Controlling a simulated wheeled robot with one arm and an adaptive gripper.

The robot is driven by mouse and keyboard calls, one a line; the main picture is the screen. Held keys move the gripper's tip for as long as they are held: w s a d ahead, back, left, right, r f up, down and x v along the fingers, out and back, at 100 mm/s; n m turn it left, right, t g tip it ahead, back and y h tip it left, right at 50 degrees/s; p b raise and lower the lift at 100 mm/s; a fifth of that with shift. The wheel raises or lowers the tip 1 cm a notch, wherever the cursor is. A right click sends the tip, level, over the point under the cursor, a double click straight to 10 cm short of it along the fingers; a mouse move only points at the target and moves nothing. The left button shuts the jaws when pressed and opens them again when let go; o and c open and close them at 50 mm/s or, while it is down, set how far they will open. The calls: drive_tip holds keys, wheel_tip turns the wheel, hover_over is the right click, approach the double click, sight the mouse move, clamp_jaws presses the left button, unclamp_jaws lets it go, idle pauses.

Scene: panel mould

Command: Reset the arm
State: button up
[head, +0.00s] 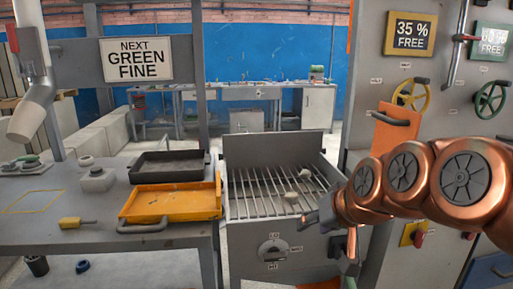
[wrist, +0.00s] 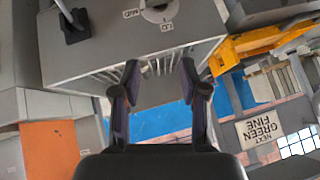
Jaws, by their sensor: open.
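My copper-coloured arm reaches in from the right in the head view. My gripper (head: 328,228) is at its end, in front of the right part of a grey grill-like box (head: 245,206) with slats across its top. In the wrist view my gripper (wrist: 160,75) is open, with its two dark fingers apart and nothing between them. The grey box (wrist: 125,45) fills the upper part of that tilted view, beyond the fingers. Two small pale lumps lie on the slats in the head view.
A cabinet with yellow (head: 411,94) and green handwheels (head: 490,98) stands at right, close to my arm.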

drive_tip(key=s+d+g+h+p, duration=0.1)
drive_tip(key=s+d+g+p, duration=0.2)
drive_tip(key=s+p, duration=0.4)
drive_tip(key=s+d+g+h+p, duration=0.2)
drive_tip(key=s+g+p, duration=0.4)
drive_tip(key=s, duration=1.4)
drive_tip(key=shift+d+m+h+p, duration=0.3)
drive_tip(key=shift+d+p, duration=0.25)
drive_tip(key=shift+p, duration=0.65)
drive_tip(key=shift+s, duration=0.1)
